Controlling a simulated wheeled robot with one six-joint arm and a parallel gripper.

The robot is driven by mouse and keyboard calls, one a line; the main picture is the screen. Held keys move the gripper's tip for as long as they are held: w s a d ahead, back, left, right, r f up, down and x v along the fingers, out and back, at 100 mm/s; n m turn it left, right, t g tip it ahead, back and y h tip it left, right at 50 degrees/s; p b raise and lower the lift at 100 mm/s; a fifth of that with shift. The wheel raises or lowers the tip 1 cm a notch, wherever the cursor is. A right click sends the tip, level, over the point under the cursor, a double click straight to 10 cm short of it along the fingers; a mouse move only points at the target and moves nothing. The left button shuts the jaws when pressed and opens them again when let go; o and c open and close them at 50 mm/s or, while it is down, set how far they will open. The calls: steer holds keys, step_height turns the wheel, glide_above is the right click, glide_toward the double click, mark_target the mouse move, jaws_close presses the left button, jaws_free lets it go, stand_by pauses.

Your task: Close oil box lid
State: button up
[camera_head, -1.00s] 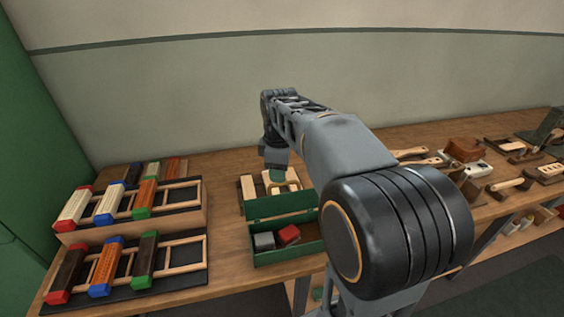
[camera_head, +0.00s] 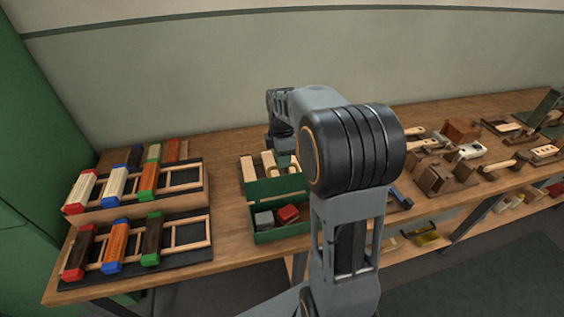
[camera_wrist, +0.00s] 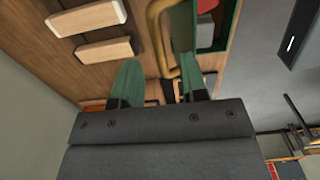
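The green oil box (camera_head: 283,235) stands open near the table's front edge. Its lid (camera_head: 276,187) stands up along the back side. Inside are a grey block (camera_head: 264,219) and a red block (camera_head: 289,213). In the wrist view, part of the green box (camera_wrist: 228,25) shows at the upper right. My gripper (camera_wrist: 158,62) has its two green fingers apart. A curved brass-coloured bar (camera_wrist: 158,25) reaches toward the gap between them; I cannot tell if it touches either finger. In the head view my arm hides the fingers behind the box.
Pale wooden blocks (camera_wrist: 105,48) lie behind the box. Racks with colour-capped pieces (camera_head: 118,242) stand at the left. Wooden tools (camera_head: 440,178) crowd the table at the right. A strip of bare tabletop (camera_head: 229,227) lies between racks and box.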

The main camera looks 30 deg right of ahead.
mark_target(282, 180)
steer(key=shift+f, duration=1.3)
steer(key=shift+c, duration=0.2)
jaws_close()
